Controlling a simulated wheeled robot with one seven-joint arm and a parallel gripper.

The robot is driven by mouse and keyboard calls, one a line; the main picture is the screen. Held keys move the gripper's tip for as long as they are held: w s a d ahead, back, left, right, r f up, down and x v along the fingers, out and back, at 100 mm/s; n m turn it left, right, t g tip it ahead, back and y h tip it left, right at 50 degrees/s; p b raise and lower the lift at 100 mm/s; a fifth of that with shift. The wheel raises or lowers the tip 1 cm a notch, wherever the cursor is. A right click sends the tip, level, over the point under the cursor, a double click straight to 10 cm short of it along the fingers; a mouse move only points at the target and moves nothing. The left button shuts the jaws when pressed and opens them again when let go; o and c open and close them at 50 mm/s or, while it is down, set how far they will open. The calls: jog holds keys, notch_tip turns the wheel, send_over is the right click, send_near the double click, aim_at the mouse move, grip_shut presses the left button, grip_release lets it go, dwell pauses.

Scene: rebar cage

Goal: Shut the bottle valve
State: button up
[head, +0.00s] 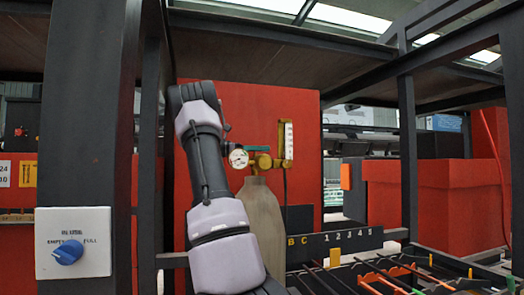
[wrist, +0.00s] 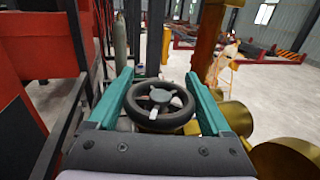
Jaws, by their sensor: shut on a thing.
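The grey-beige gas bottle (head: 262,218) stands upright in front of a red panel, partly behind my arm. On its top are a brass valve and regulator (head: 264,162) and a round white gauge (head: 238,158). In the wrist view the black round valve handwheel (wrist: 160,97) sits between the teal fingers of my gripper (wrist: 159,80). My gripper is shut on the handwheel, with one finger on each side of its rim. In the head view my arm hides the handwheel and most of my gripper; only a bit of teal shows.
A clear flowmeter tube (head: 287,138) rises right of the regulator. Brass parts (wrist: 234,117) lie close to the right finger. A dark post (head: 85,130) with a white panel and blue knob (head: 68,252) stands at left. A numbered rack (head: 335,243) with coloured rods is at lower right.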

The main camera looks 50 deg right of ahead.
jog(key=m+g+y, duration=0.2)
jog(key=y, duration=0.1)
jog(key=m+g+y, duration=0.1)
jog(key=m, duration=0.1)
jog(key=shift+s+a+y, duration=0.1)
jog(key=shift+a+y, duration=0.25)
jog(key=shift+y, duration=0.05)
jog(key=shift+s+a+m+g+y, duration=0.1)
jog(key=shift+a+m+g+y, duration=0.1)
jog(key=shift+m+g+y, duration=0.8)
jog(key=shift+s+a+m+g+y, duration=0.15)
jog(key=shift+m+y, duration=0.45)
jog(key=shift+y, duration=0.9)
jog(key=shift+f+y, duration=0.1)
jog(key=shift+y, duration=0.2)
jog(key=o, duration=1.2)
jog(key=shift+c, duration=0.2)
jog(key=shift+h, duration=0.4)
